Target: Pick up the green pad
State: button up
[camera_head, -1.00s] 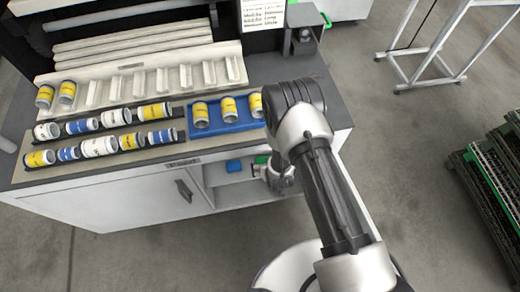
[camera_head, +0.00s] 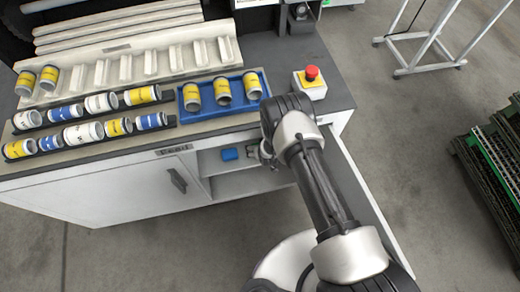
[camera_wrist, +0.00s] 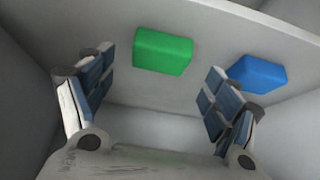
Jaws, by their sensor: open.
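The green pad (camera_wrist: 162,51) is a rounded block lying on the pale shelf surface in the wrist view. It shows ahead of my gripper (camera_wrist: 158,82), between the two fingers but beyond their tips as seen. My gripper is open and empty, with its blue-grey finger pads apart. A similar blue pad (camera_wrist: 258,74) lies to the right, beyond the right finger. In the head view the blue pad (camera_head: 229,153) shows in the open cabinet compartment. My gripper (camera_head: 268,150) is partly hidden there by my arm, and the green pad cannot be made out.
The compartment's shelf (camera_head: 250,183) and pale walls lie close around my gripper. Above, the counter carries a blue tray (camera_head: 212,112) of yellow cans, racks of several cans, and a red stop button (camera_head: 311,73) on a box.

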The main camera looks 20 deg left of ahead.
jog(key=b+x, duration=0.1)
jog(key=x, duration=0.2)
jog(key=shift+f, duration=0.2)
jog(key=shift+c, duration=0.2)
jog(key=c, duration=0.9)
jog(key=shift+r, duration=0.15)
